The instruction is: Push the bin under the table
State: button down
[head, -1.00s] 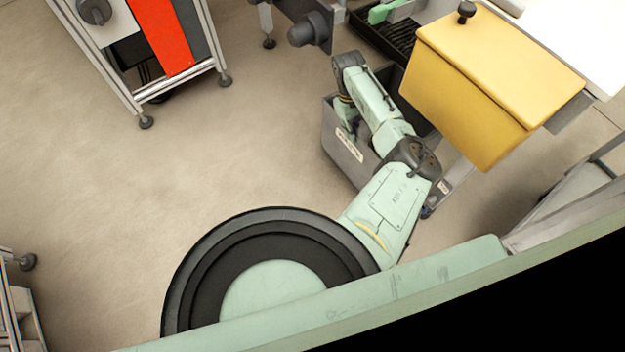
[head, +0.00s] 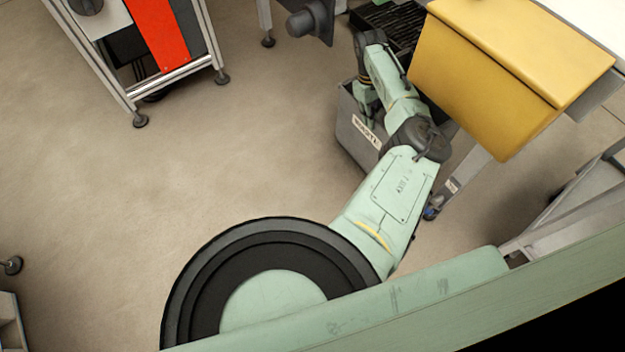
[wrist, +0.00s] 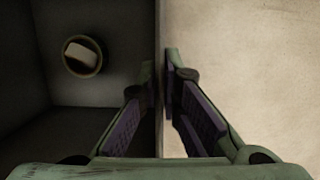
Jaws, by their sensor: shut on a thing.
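The grey bin (head: 352,125) stands on the floor in the head view, with a white label on its near side. Part of it is under the table's edge beside the yellow box, and my arm covers much of it. In the wrist view the bin's wall (wrist: 157,140) runs between the two fingers of my gripper (wrist: 160,88), which are shut on it. The bin's dark inside (wrist: 30,60) is on the left there and holds a round, roll-like object (wrist: 82,56). The table's leg (head: 462,180) stands right of the bin. The fingertips are hidden in the head view.
A yellow box (head: 490,75) sits at the table's edge above the bin. A dark tray (head: 392,22) lies behind my arm. A metal-framed unit with a red panel (head: 160,35) stands at upper left. The floor (head: 230,150) left of the bin is clear.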

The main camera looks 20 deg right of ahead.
jog(key=shift+w+d+b, duration=0.3)
jog(key=shift+d, duration=0.55)
jog(key=shift+w+d+b, duration=0.3)
jog(key=shift+d, duration=0.6)
jog(key=shift+w+d+b, duration=0.3)
jog(key=shift+d, duration=0.55)
jog(key=c, duration=1)
grip_release()
